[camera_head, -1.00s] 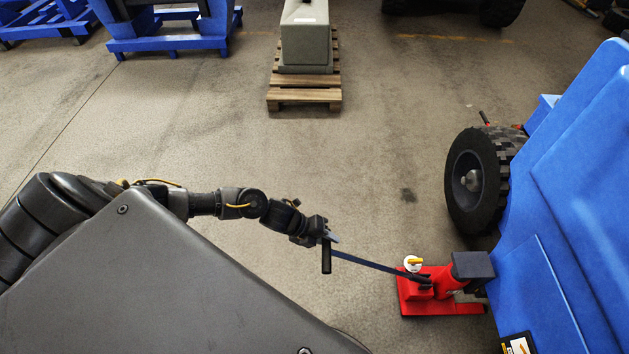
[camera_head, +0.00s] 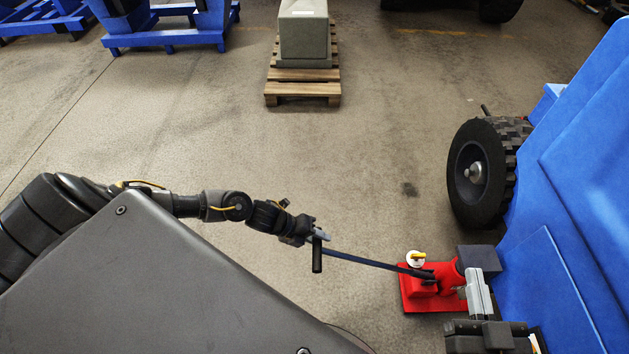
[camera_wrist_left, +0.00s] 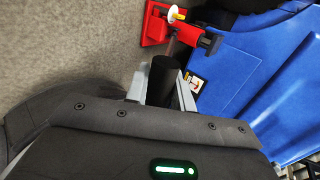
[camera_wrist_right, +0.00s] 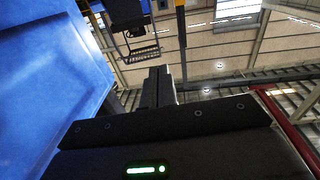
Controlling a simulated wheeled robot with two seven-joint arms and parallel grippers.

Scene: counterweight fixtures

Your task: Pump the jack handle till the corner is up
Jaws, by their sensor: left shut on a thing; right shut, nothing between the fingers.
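The red jack (camera_head: 421,292) stands on the floor beside the blue machine (camera_head: 570,215), its top by a dark grey block (camera_head: 478,258) at the machine's side. A white dial with a yellow pointer (camera_head: 415,258) sits on the jack. The long handle (camera_head: 365,262) slopes slightly up to the left. My left gripper (camera_head: 316,238) is shut on its black grip, and the grip (camera_wrist_left: 163,78) also shows between the fingers in the left wrist view. My right gripper (camera_head: 478,290) is shut and empty, in front of part of the jack; its fingers (camera_wrist_right: 158,88) point toward the ceiling in the right wrist view.
The machine's black wheel (camera_head: 480,172) is behind the jack; I cannot tell whether it touches the floor. A grey block (camera_head: 304,38) sits on a wooden pallet (camera_head: 303,92) at the back. Blue stands (camera_head: 170,40) are back left. The middle floor is clear.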

